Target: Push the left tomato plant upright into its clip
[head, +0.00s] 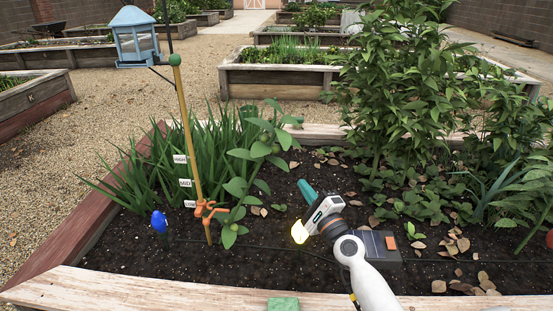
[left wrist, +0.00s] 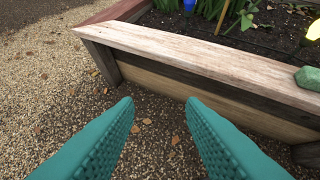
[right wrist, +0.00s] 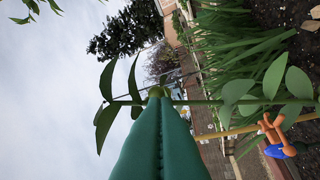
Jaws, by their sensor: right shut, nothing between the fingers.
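The left tomato plant (head: 240,185) has broad leaves and small green fruit. It leans right, away from a yellow stake (head: 187,130) with HIGH, MID and LOW tags. An orange clip (head: 207,210) sits low on the stake; the stem appears beside it, but I cannot tell whether it touches. My right gripper (head: 305,186) is shut and empty, to the right of the plant with a gap between them in the head view. In the right wrist view its tip (right wrist: 158,96) overlaps the stem (right wrist: 205,102); the clip (right wrist: 272,132) shows beyond. My left gripper (left wrist: 158,100) is open and empty outside the bed.
A blue object (head: 159,222) stands in the soil. A leafy plant (head: 390,90) fills the right. A small yellow object (head: 299,232) is near my right wrist. A green block (head: 283,304) rests on the front plank (head: 150,290).

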